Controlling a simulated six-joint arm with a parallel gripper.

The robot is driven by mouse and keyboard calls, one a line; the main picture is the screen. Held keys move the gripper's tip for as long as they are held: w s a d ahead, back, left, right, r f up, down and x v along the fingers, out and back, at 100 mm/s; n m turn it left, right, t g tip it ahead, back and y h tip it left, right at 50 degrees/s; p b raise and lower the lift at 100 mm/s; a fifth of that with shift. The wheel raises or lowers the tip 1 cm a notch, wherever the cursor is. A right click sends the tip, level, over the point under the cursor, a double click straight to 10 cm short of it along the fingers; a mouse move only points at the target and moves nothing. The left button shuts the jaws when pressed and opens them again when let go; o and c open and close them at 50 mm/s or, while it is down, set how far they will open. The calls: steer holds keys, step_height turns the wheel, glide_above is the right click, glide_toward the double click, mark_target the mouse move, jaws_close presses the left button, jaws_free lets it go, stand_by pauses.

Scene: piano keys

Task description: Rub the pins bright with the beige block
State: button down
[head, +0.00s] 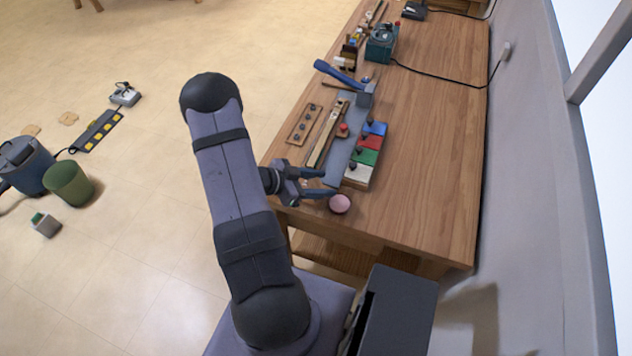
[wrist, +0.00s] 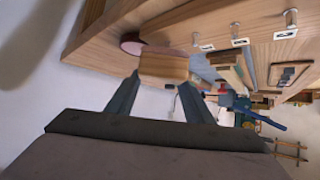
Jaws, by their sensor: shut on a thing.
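My gripper (head: 328,183) is at the near left end of the bench, beside the row of coloured blocks and left of the pink round dish. In the wrist view its two fingers (wrist: 160,98) are shut on the beige block (wrist: 163,68), a pale wooden piece held at the fingertips. The block is too small to make out in the head view. Several small shiny metal pins (wrist: 290,24) stand on pale plates on wood in the wrist view, apart from the block. Dark pin-like marks show on a flat wooden piece (head: 303,124) in the head view.
The pink dish (head: 340,204) sits near the bench's front edge. The right side of the wooden bench (head: 430,150) is clear.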

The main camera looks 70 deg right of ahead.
mark_target(314, 180)
steer(key=shift+w, duration=1.6)
steer(key=shift+s+p, duration=0.6)
steer(key=shift+s, duration=1.15)
step_height(314, 180, up, 8)
steer(key=p, duration=0.6)
steer(key=shift+w+p, duration=0.1)
steer(key=shift+p, duration=0.2)
